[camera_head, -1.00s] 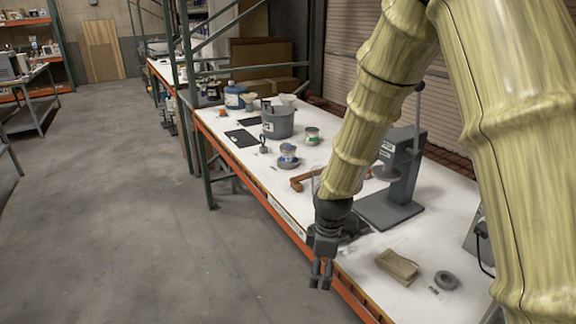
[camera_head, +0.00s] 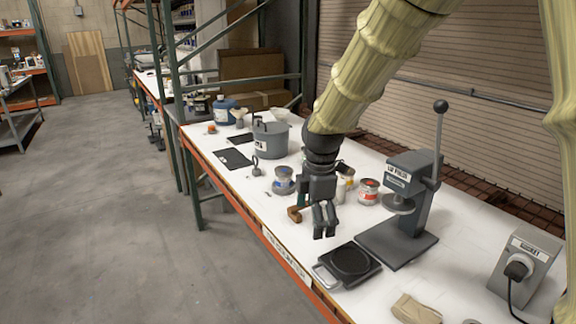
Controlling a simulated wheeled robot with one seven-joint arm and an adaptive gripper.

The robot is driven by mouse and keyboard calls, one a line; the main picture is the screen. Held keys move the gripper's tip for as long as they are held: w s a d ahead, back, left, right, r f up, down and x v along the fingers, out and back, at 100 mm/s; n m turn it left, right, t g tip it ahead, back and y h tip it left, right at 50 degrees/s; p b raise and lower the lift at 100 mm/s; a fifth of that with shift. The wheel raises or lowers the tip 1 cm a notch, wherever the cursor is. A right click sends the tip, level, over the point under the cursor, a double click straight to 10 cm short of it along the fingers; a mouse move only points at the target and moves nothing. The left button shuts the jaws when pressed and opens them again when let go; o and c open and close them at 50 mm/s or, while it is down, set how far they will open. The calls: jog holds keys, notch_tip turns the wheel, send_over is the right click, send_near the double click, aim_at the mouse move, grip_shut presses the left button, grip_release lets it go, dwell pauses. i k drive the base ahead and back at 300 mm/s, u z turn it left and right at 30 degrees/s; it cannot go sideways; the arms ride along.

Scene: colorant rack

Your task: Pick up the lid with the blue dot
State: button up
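I cannot make out a lid with a blue dot in this view. My gripper (camera_head: 325,233) hangs fingers down above the table, in front of several cans and left of the lever press. Its fingers look apart, with nothing seen between them. My gripper and wrist hide part of the table and cans behind them.
The lever press (camera_head: 408,190) stands at right, with a black round-topped scale (camera_head: 350,262) in front. A red-labelled can (camera_head: 369,191), a brown hammer-like tool (camera_head: 296,214) and a grey bucket (camera_head: 270,138) are nearby. A grey box (camera_head: 527,262) stands far right. Floor at left is clear.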

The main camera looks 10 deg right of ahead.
aim_at(283, 170)
jog(key=z, duration=0.05)
jog(key=i, duration=1.5)
jog(key=u, duration=0.1)
